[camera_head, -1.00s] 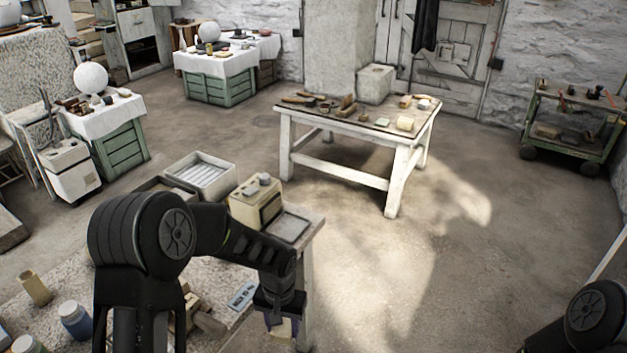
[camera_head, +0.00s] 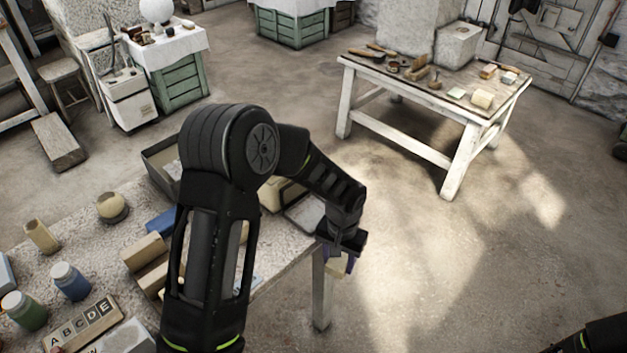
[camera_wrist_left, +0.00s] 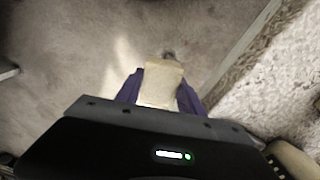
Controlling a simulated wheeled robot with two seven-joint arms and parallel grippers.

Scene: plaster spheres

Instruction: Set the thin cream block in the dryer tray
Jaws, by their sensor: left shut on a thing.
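The thin cream block (camera_head: 337,269) is held in my left gripper (camera_head: 341,264), beyond the right edge of the near workbench and over the floor. In the left wrist view the cream block (camera_wrist_left: 162,84) sits between the two purple fingers of the left gripper (camera_wrist_left: 161,90), which is shut on it. A shallow grey tray (camera_head: 303,213), which looks like the dryer tray, lies at the bench's far right corner, partly behind my left arm. A cream box (camera_head: 272,199) beside it is mostly hidden by the arm. My right gripper is not in view.
The near workbench (camera_head: 95,245) carries several blocks, jars, a ball and a letter board (camera_head: 82,325). A dark-rimmed tray (camera_head: 160,160) stands at its back edge. A white table (camera_head: 400,78) with tools stands farther off, with open floor between.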

